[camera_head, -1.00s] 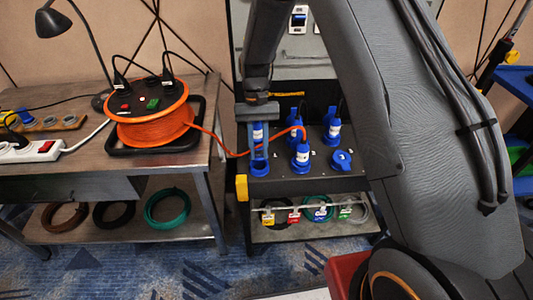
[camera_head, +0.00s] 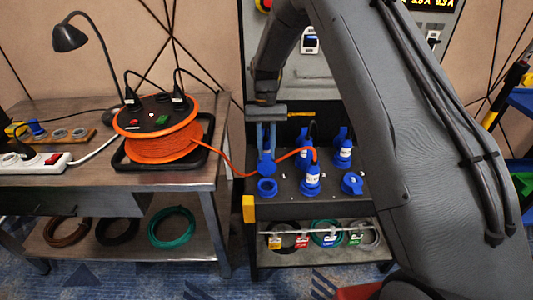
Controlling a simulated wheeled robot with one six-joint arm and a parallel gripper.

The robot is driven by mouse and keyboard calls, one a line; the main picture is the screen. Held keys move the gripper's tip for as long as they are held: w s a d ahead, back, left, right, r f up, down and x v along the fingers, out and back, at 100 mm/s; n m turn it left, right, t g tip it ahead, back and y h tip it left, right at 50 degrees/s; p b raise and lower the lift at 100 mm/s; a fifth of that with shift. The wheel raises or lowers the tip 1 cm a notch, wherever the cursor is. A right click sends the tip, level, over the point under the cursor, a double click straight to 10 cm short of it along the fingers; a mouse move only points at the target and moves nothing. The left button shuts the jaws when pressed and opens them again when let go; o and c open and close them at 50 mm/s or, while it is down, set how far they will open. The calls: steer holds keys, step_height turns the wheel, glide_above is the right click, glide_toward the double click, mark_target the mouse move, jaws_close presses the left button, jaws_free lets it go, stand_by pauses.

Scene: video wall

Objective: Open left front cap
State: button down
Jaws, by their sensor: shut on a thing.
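The front left socket (camera_head: 267,188) is a blue ring at the left front of the dark panel (camera_head: 290,208). Its round mouth shows uncovered. A blue cap (camera_head: 266,168) stands roughly upright just behind the ring. My gripper (camera_head: 266,160) points down over it from above, its fingers shut on this cap. The fingers partly hide the cap and the hinge area. To the right, a blue plug (camera_head: 312,179) with an orange cable stands in the front middle socket. The front right cap (camera_head: 352,183) lies flat and closed.
Blue plugs (camera_head: 343,148) with dark cables stand in the back row, close behind my gripper. An orange cable runs from the reel (camera_head: 160,135) on the left table past the left socket. A yellow block (camera_head: 249,208) is on the panel's left corner. Cable coils (camera_head: 326,233) hang below.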

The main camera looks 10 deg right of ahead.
steer(key=shift+w+f, duration=0.35)
stand_by(0.3)
steer(key=c, duration=1.5)
jaws_free()
steer(key=shift+c, duration=0.2)
steer(key=shift+r, duration=0.15)
steer(key=b+v, duration=0.1)
steer(key=v, duration=0.6)
steer(key=shift+w+r+b, duration=0.2)
steer(key=shift+r+b, duration=0.05)
steer(key=shift+b, duration=0.1)
steer(key=shift+s, duration=0.1)
